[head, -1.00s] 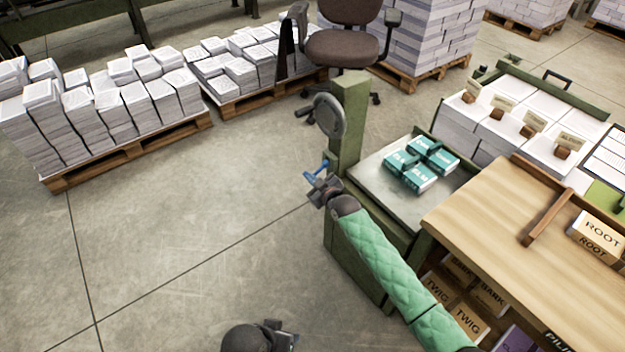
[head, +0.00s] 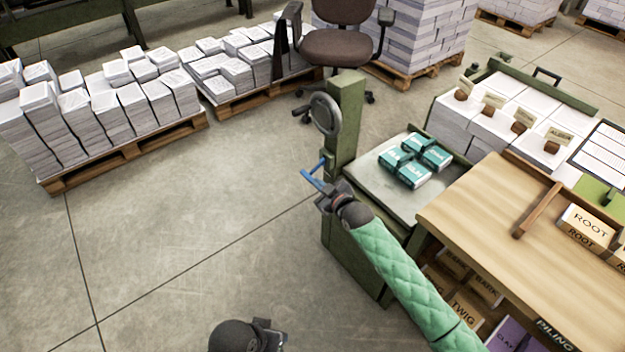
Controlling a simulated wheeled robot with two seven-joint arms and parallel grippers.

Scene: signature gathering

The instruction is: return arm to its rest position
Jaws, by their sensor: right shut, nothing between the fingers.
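My right arm in a green quilted sleeve comes in from the lower right. Its gripper (head: 322,203) is shut and empty, beside the green post (head: 347,120) and just below a blue lever (head: 312,176). A small gap seems to lie between gripper and lever, but contact is hard to judge. My left gripper (head: 272,338) shows only in part at the bottom edge, over bare floor. Its fingers are too dark and cut off to read.
A metal tray (head: 368,180) right of the post holds several teal packs (head: 412,172). A wooden bench (head: 480,205) with a ROOT block (head: 585,225) stands at right. Pallets of paper (head: 110,150) and a chair (head: 340,48) stand behind. The floor (head: 190,230) at left is clear.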

